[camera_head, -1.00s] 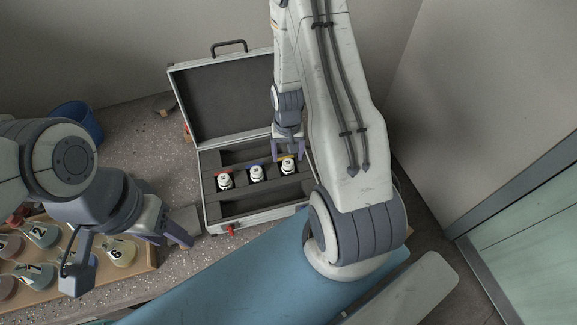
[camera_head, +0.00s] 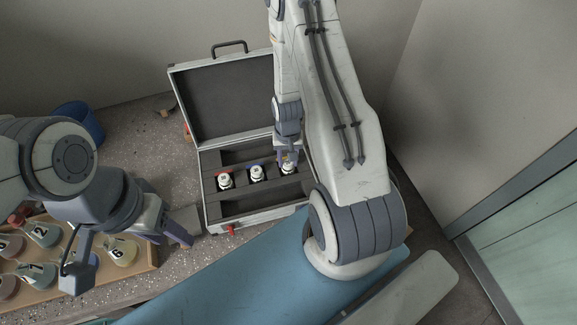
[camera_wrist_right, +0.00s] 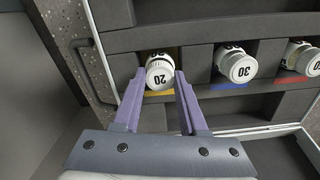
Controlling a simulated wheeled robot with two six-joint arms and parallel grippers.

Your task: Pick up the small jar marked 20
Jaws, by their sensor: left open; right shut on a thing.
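The small jar marked 20 (camera_wrist_right: 160,75) has a white lid and sits in a dark foam slot with a yellow strip. In the head view it is the rightmost jar (camera_head: 288,169). My right gripper (camera_wrist_right: 160,88) is shut on it, a purple finger at each side of the lid; it also shows in the head view (camera_head: 288,155). My left gripper (camera_head: 172,236) is open and empty, left of the case near the bench front.
The open case (camera_head: 207,205) also holds a jar marked 30 (camera_wrist_right: 237,67) by a blue strip and another jar (camera_wrist_right: 303,59) by a red strip. A wooden rack (camera_head: 140,264) of numbered flasks stands at lower left. A blue bin (camera_head: 84,121) is behind.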

